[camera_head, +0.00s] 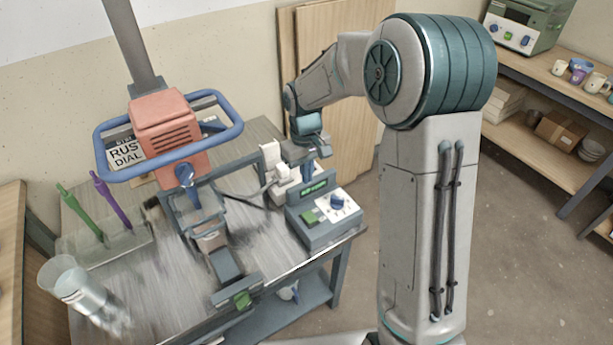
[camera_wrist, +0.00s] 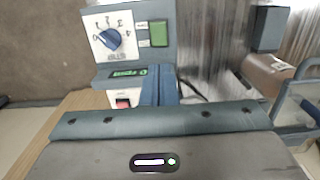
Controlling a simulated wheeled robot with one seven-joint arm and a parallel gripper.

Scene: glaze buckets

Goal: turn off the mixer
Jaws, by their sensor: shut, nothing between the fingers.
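The mixer (camera_head: 170,125) has a salmon-red motor head with a blue ring handle, mounted on a grey column above the bench. A grey control box (camera_head: 322,228) stands at the bench's right edge, with a blue knob (camera_head: 337,201), a green button (camera_head: 311,216) and a lit green display (camera_head: 314,187). In the wrist view the knob (camera_wrist: 110,39), green button (camera_wrist: 158,33) and display (camera_wrist: 127,72) also show. A white box with a red part (camera_wrist: 123,103) sits behind the control box. My gripper (camera_wrist: 159,72) is shut and empty, close behind the display; contact is unclear.
Green (camera_head: 78,212) and purple (camera_head: 110,200) tools stand in a rack at left. A clear container (camera_head: 72,285) is at the bench's front left. A dark cable (camera_head: 245,201) runs across the bench. Wooden boards (camera_head: 340,90) lean behind; shelves (camera_head: 550,85) are at right.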

